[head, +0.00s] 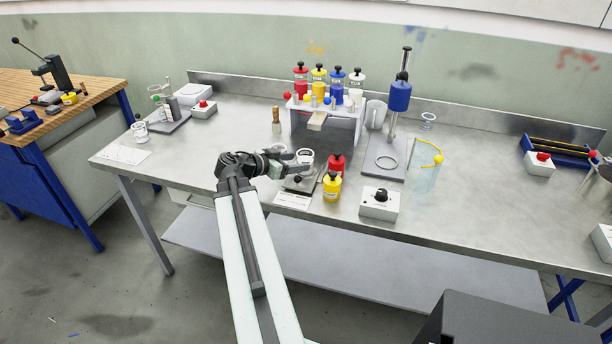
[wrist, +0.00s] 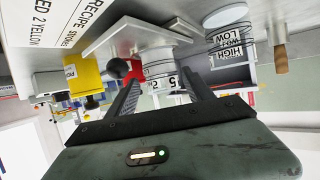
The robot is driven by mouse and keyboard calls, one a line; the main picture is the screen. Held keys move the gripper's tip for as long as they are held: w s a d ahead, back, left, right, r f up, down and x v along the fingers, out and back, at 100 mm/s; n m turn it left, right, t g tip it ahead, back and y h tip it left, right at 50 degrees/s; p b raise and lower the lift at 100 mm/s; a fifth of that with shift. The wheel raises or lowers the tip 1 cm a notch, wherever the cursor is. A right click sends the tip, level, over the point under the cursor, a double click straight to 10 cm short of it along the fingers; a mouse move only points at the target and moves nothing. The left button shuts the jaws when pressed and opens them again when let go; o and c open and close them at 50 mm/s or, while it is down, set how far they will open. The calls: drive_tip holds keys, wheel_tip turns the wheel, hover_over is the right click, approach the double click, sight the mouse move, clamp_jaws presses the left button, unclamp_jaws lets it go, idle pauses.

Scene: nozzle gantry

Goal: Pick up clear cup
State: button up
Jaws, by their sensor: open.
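A small clear cup (head: 306,155) with dark markings stands on a small metal stand (head: 299,183) near the front of the bench. In the wrist view, the clear cup (wrist: 158,66) shows between and beyond my two fingers. My gripper (head: 296,164) is open and empty, level with the cup and just left of it in the head view. In the wrist view, my gripper (wrist: 164,80) has one finger on each side of the cup's outline. I cannot tell whether either finger touches it. Part of the cup is hidden by my fingers.
A red bottle (head: 336,164) and a yellow bottle (head: 331,187) stand close to the right of the stand. A recipe card (head: 292,201) lies in front. A dispenser rack (head: 330,122) stands behind. The bench to my gripper's left is mostly clear.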

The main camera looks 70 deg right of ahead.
sight(311, 159)
drive_tip(key=shift+r+b+x, duration=0.2)
drive_tip(key=shift+b+x, duration=1.15)
drive_tip(key=shift+x, duration=2.6)
drive_tip(key=shift+r, duration=0.1)
drive_tip(key=shift+c, duration=0.3)
clamp_jaws()
wheel_tip(311, 159, up, 11)
drive_tip(key=p, duration=1.1)
